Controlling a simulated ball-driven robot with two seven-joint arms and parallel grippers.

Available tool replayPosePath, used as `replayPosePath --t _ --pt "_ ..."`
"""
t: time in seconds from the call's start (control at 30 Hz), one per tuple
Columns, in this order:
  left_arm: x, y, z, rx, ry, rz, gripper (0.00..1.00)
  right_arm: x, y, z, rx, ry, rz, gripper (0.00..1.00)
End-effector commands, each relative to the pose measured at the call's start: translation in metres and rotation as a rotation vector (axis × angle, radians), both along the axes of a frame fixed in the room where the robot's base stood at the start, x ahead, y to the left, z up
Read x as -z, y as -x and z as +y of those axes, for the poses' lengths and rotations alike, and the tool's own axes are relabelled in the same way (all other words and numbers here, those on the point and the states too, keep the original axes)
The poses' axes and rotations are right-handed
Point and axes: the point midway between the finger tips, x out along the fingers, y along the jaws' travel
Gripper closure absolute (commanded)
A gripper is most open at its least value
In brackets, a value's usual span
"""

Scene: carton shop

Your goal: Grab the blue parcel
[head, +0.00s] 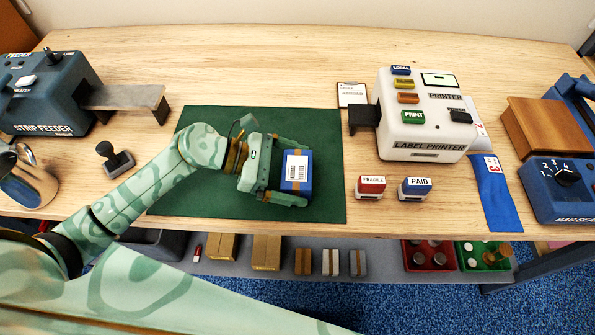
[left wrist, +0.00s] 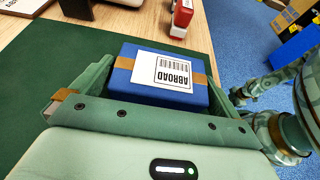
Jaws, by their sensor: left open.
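The blue parcel (head: 297,172) sits on the green mat (head: 220,200), towards its right side. It has a brown tape band and a white label, which reads ABROAD in the left wrist view (left wrist: 188,97). My left gripper (head: 287,170) is open, with one finger along the far side of the parcel and the other along the near side. In the left wrist view the parcel is between the fingers (left wrist: 160,92). I cannot tell whether either finger touches it.
A label printer (head: 425,120) stands to the right of the mat. FRAGILE (head: 371,187) and PAID (head: 414,188) stamps stand right of the parcel. A strip feeder (head: 50,90) and a dark stamp (head: 115,158) are at left. The wooden table behind the mat is clear.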

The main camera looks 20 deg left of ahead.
Motion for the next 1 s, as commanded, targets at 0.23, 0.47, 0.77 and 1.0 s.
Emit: replayPosePath --t 0.23,0.47,0.77,1.0 --pt "0.003 -0.002 -0.007 0.001 -0.001 0.001 0.0 0.0 -0.001 -0.003 0.0 0.004 -0.001 1.0" --pt "0.003 -0.002 -0.007 0.001 -0.001 0.001 0.43 0.0 -0.001 -0.003 0.0 0.003 -0.002 1.0" --pt "0.001 -0.002 -0.007 0.0 0.0 -0.001 0.43 0.0 -0.002 -0.002 0.0 0.003 -0.002 1.0" --pt "-0.017 -0.002 -0.007 0.002 -0.001 -0.004 0.43 -0.006 -0.003 0.001 0.001 -0.001 -0.006 1.0"
